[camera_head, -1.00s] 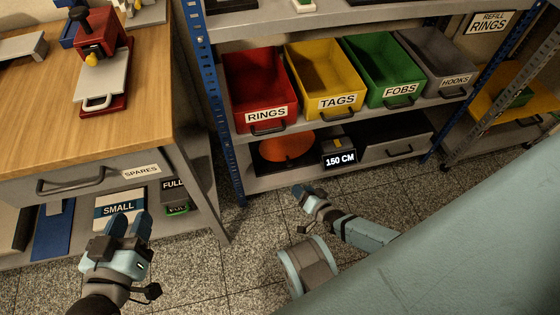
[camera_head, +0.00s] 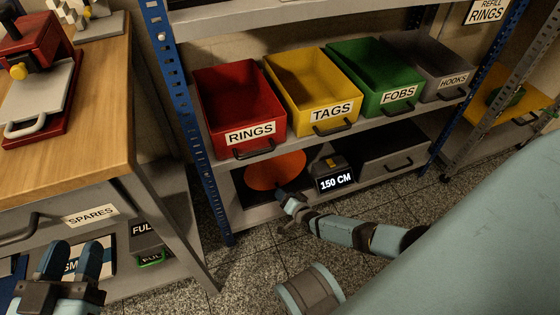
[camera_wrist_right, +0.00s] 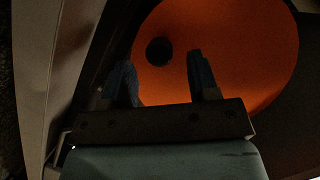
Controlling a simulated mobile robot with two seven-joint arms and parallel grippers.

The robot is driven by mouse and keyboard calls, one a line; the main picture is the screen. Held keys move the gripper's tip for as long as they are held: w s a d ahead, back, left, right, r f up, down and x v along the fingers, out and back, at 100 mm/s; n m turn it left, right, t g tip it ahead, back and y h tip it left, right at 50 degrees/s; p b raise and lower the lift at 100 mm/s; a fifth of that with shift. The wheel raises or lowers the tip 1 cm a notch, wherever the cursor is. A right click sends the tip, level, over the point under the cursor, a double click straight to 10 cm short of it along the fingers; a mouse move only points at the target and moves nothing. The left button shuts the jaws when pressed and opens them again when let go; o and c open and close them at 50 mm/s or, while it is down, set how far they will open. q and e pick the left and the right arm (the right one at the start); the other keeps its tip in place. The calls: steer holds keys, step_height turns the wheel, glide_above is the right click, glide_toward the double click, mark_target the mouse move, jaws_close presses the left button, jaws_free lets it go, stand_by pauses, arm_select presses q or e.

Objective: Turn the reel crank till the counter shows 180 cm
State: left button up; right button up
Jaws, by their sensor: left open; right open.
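The orange reel (camera_head: 275,168) sits on the lowest shelf, under the red bin. Beside it on the right, the counter (camera_head: 335,181) reads 150 CM. In the right wrist view the orange reel disc (camera_wrist_right: 225,50) fills the upper right, with a dark round knob (camera_wrist_right: 159,51) on its face. My right gripper (camera_head: 283,192) is at the reel's front edge; in the wrist view its open fingers (camera_wrist_right: 160,80) point toward the knob, which appears just beyond and between the tips. My left gripper (camera_head: 75,258) is open and empty at the lower left, in front of the workbench.
Red (camera_head: 240,95), yellow (camera_head: 310,90), green (camera_head: 375,75) and grey bins stand on the shelf above the reel. A grey drawer box (camera_head: 390,155) is right of the counter. A blue shelf post (camera_head: 190,130) stands left of the reel.

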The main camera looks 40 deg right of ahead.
steer(key=b+x, duration=0.1)
steer(key=x, duration=0.2)
steer(key=shift+w+f, duration=0.2)
steer(key=shift+w, duration=0.05)
arm_select(q)
steer(key=shift+w+a+r+m+t+h, duration=0.3)
steer(key=shift+w+m+t, duration=0.15)
steer(key=shift+m, duration=0.35)
arm_select(e)
steer(key=shift+w, duration=0.25)
steer(key=shift+r, duration=0.1)
jaws_close()
steer(key=shift+s, duration=0.1)
